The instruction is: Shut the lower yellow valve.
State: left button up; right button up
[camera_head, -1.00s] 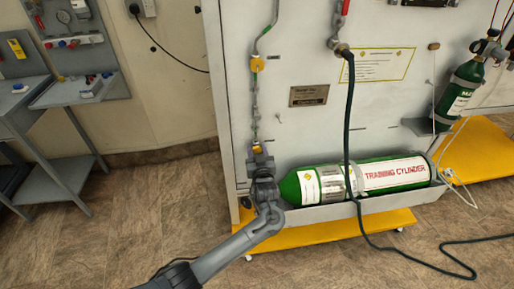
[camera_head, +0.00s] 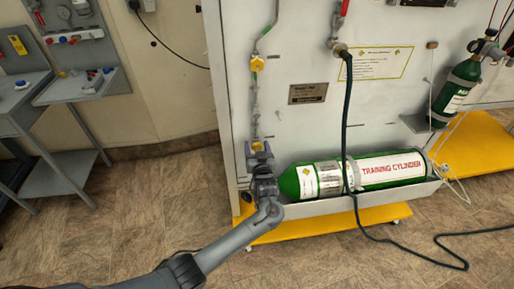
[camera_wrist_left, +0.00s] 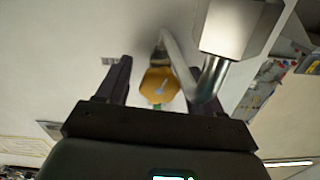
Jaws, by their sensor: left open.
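The lower yellow valve (camera_head: 257,146) sits low on the thin pipe at the left edge of the white panel. My left gripper (camera_head: 259,151) is at this valve, open, with its fingers pointing up around it and partly covering it. In the left wrist view a yellow valve body (camera_wrist_left: 158,84) shows between the two dark fingers (camera_wrist_left: 158,92), a little beyond them, with a pale mark on its face. It appears to be the lower valve. I cannot tell whether the fingers touch it. The upper yellow valve (camera_head: 257,63) is higher on the same pipe. My right gripper is not in view.
A green training cylinder (camera_head: 380,170) lies in a grey tray just right of my left gripper. A dark hose (camera_head: 350,110) hangs in front of the panel. In the left wrist view a metal block (camera_wrist_left: 238,25) and bent tube are close by.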

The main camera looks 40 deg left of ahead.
pick_arm(q)
jog(key=shift+s+d+r, duration=0.1)
jog(key=shift+s+d, duration=0.05)
jog(key=shift+d, duration=0.05)
jog(key=p+v, duration=0.4)
jog(key=v, duration=0.6)
jog(key=shift+s, duration=0.15)
